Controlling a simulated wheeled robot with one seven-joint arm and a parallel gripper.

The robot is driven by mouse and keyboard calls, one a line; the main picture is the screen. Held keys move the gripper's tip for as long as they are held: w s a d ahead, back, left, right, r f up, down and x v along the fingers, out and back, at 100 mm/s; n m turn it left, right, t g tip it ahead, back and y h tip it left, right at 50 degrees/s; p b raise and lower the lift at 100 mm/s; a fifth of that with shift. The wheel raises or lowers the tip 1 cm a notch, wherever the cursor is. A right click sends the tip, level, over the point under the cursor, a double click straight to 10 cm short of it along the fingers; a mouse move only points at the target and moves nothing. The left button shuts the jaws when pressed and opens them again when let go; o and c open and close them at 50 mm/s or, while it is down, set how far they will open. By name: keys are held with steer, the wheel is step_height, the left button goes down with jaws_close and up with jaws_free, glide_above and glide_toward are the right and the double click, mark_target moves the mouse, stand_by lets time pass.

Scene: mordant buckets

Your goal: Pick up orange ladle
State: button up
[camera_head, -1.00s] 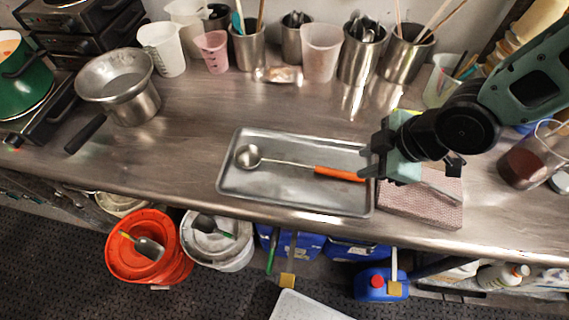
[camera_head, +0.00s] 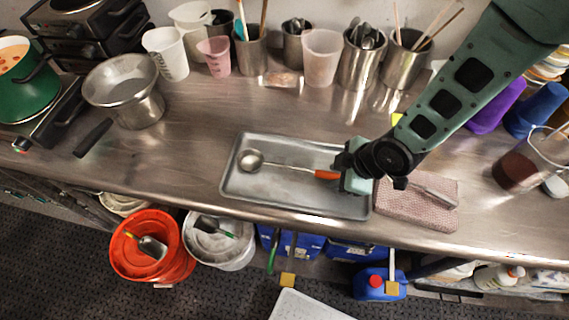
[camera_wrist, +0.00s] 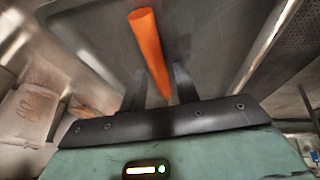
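The orange ladle lies in a grey metal tray (camera_head: 300,205) on the counter. Its steel bowl (camera_head: 250,160) is at the tray's left, and its orange handle (camera_head: 326,174) points right. My gripper (camera_head: 347,172) is over the right part of the tray, at the handle's end, and covers part of the handle in the head view. In the wrist view the orange handle (camera_wrist: 147,45) runs down between the two dark fingers of my gripper (camera_wrist: 160,88). The fingers stand apart on either side of it, with gaps showing. Whether the handle's end is touched is hidden.
A folded pinkish cloth (camera_head: 418,208) with a metal tool on it lies right of the tray. Beakers and steel utensil pots (camera_head: 362,62) line the back. A strainer pot (camera_head: 125,92) stands at the left.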

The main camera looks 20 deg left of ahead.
steer(key=shift+f, duration=0.1)
jaws_close()
